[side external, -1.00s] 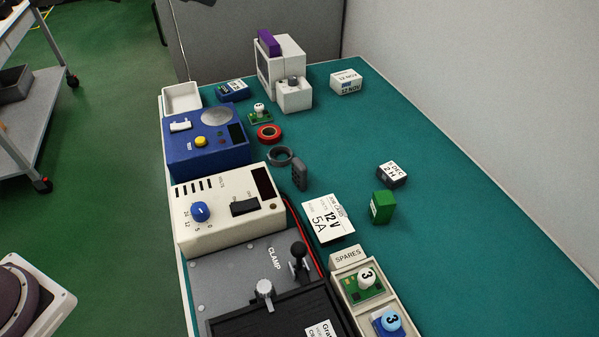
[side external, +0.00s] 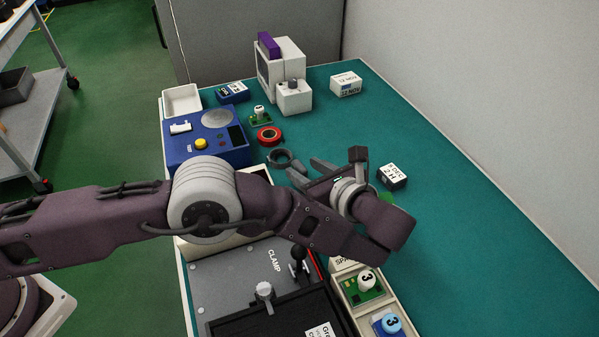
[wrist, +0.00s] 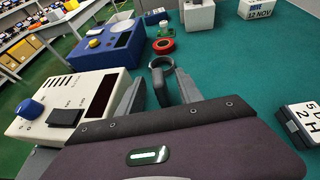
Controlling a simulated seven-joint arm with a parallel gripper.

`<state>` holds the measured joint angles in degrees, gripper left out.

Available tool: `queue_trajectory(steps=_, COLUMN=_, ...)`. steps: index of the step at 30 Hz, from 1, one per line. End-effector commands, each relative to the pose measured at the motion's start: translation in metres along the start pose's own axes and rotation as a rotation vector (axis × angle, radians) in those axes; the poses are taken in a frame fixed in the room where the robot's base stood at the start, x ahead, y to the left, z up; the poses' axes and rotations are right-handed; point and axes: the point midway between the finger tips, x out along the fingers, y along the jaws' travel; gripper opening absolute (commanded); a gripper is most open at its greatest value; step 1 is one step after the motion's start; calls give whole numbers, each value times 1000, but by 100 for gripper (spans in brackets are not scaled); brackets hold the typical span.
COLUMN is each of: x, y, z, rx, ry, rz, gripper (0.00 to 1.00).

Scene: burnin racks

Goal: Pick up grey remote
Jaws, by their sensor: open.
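The grey remote (wrist: 159,90) shows in the wrist view as a dark upright shape between my two fingers, just in front of a dark grey ring (wrist: 161,62). Its lower part is hidden by my gripper's body. In the side view my gripper (side external: 302,167) is low over the mat beside the grey ring (side external: 281,157), and the remote cannot be told clearly from the fingers there. My gripper (wrist: 158,84) is open, with one finger on each side of the remote. Whether either finger touches it, I cannot tell.
A cream power unit (wrist: 70,105) stands close to the left of my gripper, with a blue unit (side external: 205,140) beyond it. A red tape roll (side external: 269,136) lies past the grey ring. The mat at far right is clear.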

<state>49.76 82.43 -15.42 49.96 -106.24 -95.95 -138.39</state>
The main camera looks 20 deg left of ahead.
Motion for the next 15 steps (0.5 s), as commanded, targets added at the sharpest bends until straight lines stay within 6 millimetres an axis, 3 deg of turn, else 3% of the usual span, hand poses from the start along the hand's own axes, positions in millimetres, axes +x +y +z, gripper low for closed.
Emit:
queue_trajectory(steps=9, x=53, y=3, z=2, rx=1, ry=-1, rz=-1, gripper=43)
queue_trajectory(steps=15, x=57, y=3, z=2, rx=1, ry=-1, rz=-3, gripper=43)
